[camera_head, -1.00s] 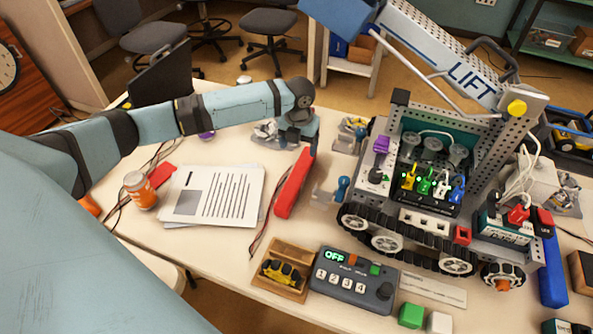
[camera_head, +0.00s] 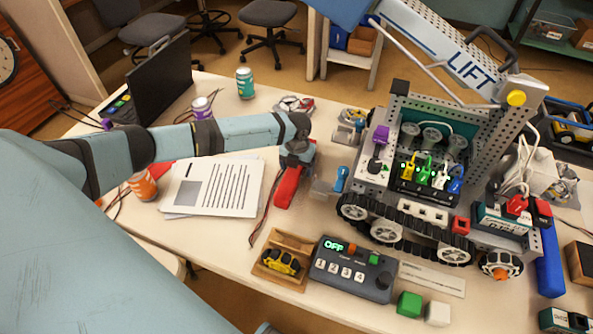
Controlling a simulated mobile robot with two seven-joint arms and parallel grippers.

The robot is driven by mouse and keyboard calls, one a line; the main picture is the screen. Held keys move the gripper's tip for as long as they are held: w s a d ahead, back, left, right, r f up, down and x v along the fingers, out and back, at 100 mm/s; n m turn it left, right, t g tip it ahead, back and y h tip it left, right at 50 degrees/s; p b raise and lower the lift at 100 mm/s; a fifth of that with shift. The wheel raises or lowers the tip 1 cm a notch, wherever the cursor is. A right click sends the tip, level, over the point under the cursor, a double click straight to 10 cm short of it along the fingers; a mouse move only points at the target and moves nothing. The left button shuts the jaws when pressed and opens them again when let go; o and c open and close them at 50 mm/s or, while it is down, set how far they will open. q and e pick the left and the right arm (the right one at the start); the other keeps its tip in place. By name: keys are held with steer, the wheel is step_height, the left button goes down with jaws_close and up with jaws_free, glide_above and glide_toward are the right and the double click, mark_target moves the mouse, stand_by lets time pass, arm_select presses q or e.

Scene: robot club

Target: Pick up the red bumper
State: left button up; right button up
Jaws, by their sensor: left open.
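The red bumper (camera_head: 288,187) is a long red bar lying on the white table, right of the printed papers. Its near end shows; my left gripper hides most of its far part. My left gripper (camera_head: 295,164) is over the far part of the bumper, pointing down. It is open. I cannot tell whether its fingers are around the bumper or just above it. My right gripper is not in view.
A tracked LIFT robot (camera_head: 420,190) stands close on the right. A control box (camera_head: 350,270) and a wooden tray (camera_head: 270,265) are in front. A laptop (camera_head: 160,80) stands behind my arm.

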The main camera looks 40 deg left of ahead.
arm_select(q)
steer(key=shift+f, duration=0.1)
steer(key=c, duration=1.1)
step_height(320, 180, up, 20)
steer(key=shift+r, duration=0.1)
